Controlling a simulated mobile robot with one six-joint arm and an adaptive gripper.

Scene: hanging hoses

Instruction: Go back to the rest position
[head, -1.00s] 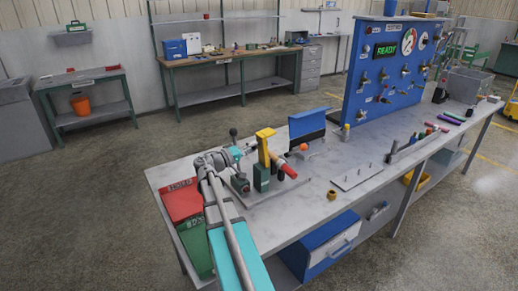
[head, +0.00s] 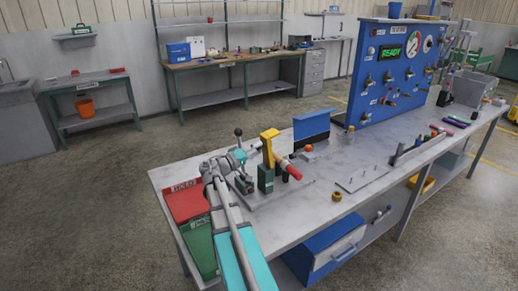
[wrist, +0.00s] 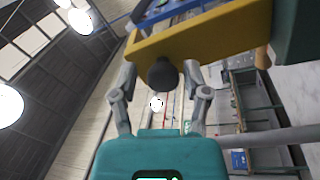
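My gripper (head: 240,157) is at the left end of the grey workbench (head: 300,215), beside a yellow-topped fixture (head: 268,150) on a green block. A red handle (head: 290,170) sticks out from the fixture. In the wrist view my gripper's two fingers (wrist: 160,80) are spread apart, with nothing seen held between them. The fixture's yellow body (wrist: 205,35) and a dark round knob (wrist: 163,73) show very close to the fingertips. I cannot tell whether they touch. In the head view the fingers are small and partly hidden among the fixture's parts.
A red bin (head: 187,200) and a green bin (head: 200,247) sit at the bench's left end, by my arm. A blue panel (head: 388,75) with a READY display stands at the back. Floor to the left is open.

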